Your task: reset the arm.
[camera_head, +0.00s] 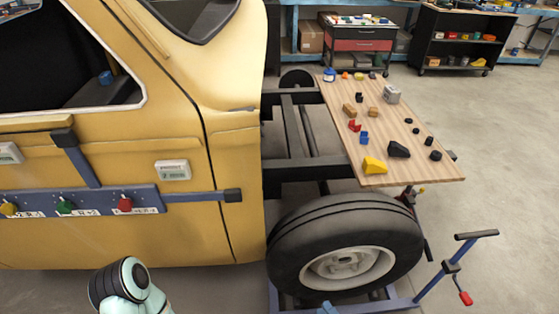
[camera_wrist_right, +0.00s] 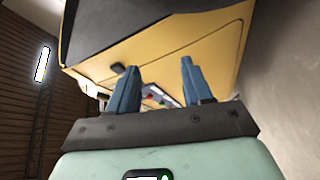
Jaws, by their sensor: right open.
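My right gripper (camera_wrist_right: 158,66) shows in the right wrist view, with its two blue fingers spread apart and nothing between them. Beyond the fingers is the yellow vehicle body (camera_wrist_right: 212,50), seen tilted and apart from the fingertips. In the head view a mint arm link of mine with a black joint stands at the bottom left, in front of the yellow vehicle cab (camera_head: 225,100). I cannot make out the right gripper's fingers clearly there. My left gripper is in neither view.
A blue rail (camera_head: 85,202) with coloured knobs runs along the cab. A wheel (camera_head: 345,245) stands below a wooden board (camera_head: 440,165) holding several small coloured parts. A stand with a red-ended handle (camera_head: 466,298) is at the lower right. The floor (camera_head: 510,200) at right is clear.

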